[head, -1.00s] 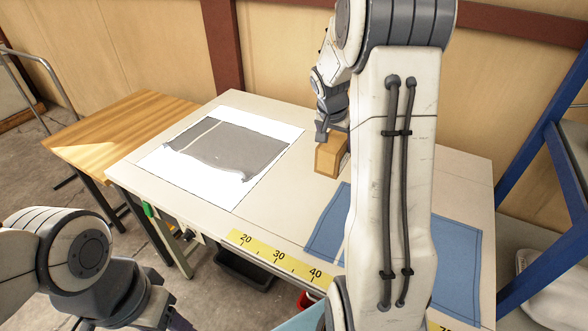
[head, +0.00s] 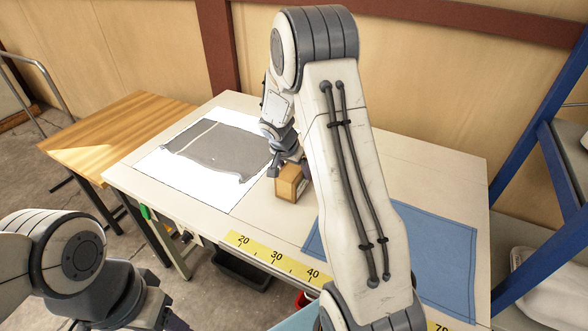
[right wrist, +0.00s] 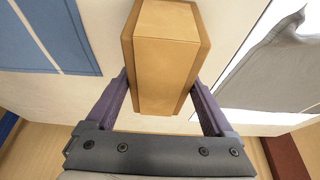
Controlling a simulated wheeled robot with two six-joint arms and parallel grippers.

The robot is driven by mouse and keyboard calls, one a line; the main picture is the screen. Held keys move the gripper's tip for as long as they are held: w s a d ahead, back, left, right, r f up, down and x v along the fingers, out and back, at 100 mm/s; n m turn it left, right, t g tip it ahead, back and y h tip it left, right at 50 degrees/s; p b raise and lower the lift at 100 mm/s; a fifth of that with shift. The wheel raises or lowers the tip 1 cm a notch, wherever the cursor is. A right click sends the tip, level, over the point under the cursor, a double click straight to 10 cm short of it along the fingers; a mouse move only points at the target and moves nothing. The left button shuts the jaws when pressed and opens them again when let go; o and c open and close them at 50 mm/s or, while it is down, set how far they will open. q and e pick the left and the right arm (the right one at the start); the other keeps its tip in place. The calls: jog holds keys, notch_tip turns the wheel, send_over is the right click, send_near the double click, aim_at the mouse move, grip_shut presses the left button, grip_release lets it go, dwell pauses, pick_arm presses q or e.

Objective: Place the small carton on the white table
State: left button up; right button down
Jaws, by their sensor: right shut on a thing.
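The small carton (head: 287,184) is a brown box, seen in the head view over the middle of the white table (head: 255,210), just right of the white sheet with the grey cloth. My right gripper (head: 287,166) is shut on the carton. In the right wrist view the purple fingers press on both sides of the carton (right wrist: 165,60). I cannot tell whether its underside touches the table. My left arm is at the lower left of the head view, and its fingers are not clearly shown.
A grey pillow cover (head: 217,149) lies on a white sheet (head: 165,183) at the table's left. A blue mat (head: 440,235) lies at the right. A yellow ruler strip (head: 277,260) runs along the front edge. A wooden table (head: 120,125) stands at the left.

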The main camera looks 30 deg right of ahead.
jog(key=shift+f, duration=0.15)
grip_release()
